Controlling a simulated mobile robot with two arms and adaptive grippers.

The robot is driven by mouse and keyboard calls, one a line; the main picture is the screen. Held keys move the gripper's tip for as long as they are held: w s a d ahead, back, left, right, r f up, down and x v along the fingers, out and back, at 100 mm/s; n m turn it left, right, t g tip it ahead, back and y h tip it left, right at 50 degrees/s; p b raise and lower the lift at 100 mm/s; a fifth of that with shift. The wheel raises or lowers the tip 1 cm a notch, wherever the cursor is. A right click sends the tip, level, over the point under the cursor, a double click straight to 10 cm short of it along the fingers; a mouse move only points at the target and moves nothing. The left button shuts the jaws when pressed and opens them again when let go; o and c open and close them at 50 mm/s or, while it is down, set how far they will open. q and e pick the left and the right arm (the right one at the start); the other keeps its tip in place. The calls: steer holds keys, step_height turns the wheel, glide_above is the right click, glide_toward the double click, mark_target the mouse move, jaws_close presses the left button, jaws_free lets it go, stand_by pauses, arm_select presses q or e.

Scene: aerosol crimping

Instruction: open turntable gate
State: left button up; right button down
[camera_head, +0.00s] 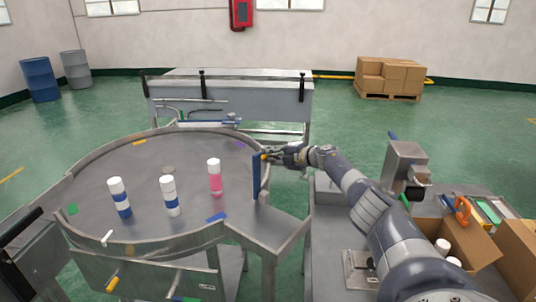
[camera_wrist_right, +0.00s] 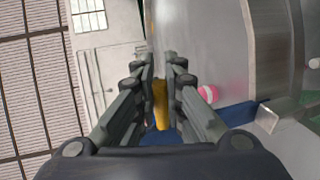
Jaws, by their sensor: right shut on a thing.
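The round metal turntable (camera_head: 130,243) stands left of centre with a raised rim. Its gate is a blue upright plate (camera_head: 256,176) at the right side of the rim; blue also shows in the right wrist view (camera_wrist_right: 238,113). My right gripper (camera_head: 268,155) reaches in from the right to the top of the gate. Its fingers are shut on a yellow-orange handle (camera_wrist_right: 161,103), seen between them in the wrist view. The handle is mostly hidden by the fingers in the head view. I do not see my left gripper.
Two blue-and-white cans (camera_head: 119,197) (camera_head: 170,196) and a pink-and-white can (camera_head: 214,177) stand upright on the turntable. A conveyor (camera_head: 230,92) stands behind. Right of the gate is a bench with a metal press (camera_head: 404,165) and open carton (camera_head: 470,240).

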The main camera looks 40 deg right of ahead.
steer(key=shift+d, duration=0.1)
steer(key=c, duration=1.7)
jaws_free()
steer(key=shift+s, duration=0.1)
steer(key=shift+o, duration=0.2)
steer(key=shift+s, duration=0.1)
steer(key=v, duration=1.2)
